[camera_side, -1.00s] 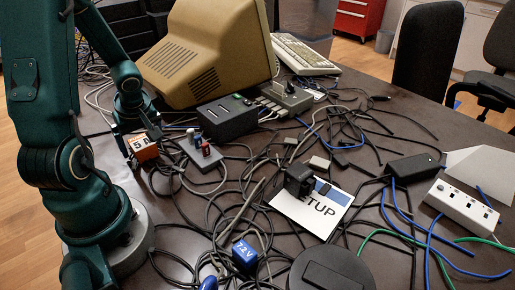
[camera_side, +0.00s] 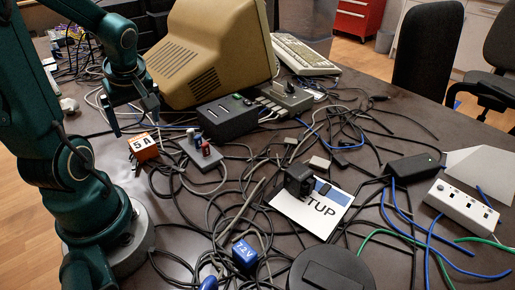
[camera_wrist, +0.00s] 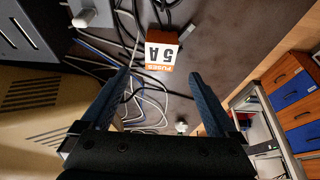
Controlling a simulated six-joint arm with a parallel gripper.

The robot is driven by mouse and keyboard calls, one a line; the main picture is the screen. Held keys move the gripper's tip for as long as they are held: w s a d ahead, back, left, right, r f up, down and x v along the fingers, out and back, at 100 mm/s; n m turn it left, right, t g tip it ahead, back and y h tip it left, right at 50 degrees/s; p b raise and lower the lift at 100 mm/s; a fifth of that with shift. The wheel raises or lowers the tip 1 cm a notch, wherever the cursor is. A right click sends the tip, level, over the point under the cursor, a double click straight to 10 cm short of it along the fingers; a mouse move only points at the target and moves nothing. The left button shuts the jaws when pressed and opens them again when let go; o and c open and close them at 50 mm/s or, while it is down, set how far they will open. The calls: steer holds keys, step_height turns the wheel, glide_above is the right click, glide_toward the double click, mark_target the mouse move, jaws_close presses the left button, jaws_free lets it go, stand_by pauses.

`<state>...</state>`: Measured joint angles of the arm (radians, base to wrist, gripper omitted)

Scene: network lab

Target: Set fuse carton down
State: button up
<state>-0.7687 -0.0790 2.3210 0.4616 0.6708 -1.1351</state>
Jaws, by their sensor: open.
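The fuse carton (camera_side: 143,147) is a small orange box with a white label reading "5A". It sits on the dark table at the left, among cables. In the wrist view the carton (camera_wrist: 162,50) shows "FUSES 5 A" on its label and lies beyond the fingertips, apart from them. My gripper (camera_side: 134,124) is open and empty, above and behind the carton in the side view. Its two fingers are spread wide in the wrist view (camera_wrist: 158,78), with cables and bare table between and beyond them.
A grey box with switches (camera_side: 203,154) stands right of the carton. A beige monitor (camera_side: 205,55) and a black box (camera_side: 228,117) stand behind it. Loose cables cover much of the table. A blue 7.2V block (camera_side: 244,254) and a white card (camera_side: 310,212) lie farther right.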

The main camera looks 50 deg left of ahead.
steer(key=w+d+r+m+t+h, duration=0.1)
steer(key=d+r+m+t+h, duration=0.1)
steer(key=d+m, duration=0.7)
steer(key=d+r+m+t+h, duration=0.2)
steer(key=d+r+m+t, duration=0.1)
steer(key=d+m, duration=0.6)
steer(key=d+r, duration=0.1)
steer(key=d, duration=0.2)
steer(key=shift+w+r+t+h, duration=0.3)
steer(key=shift+w+r, duration=0.05)
steer(key=shift+w, duration=0.05)
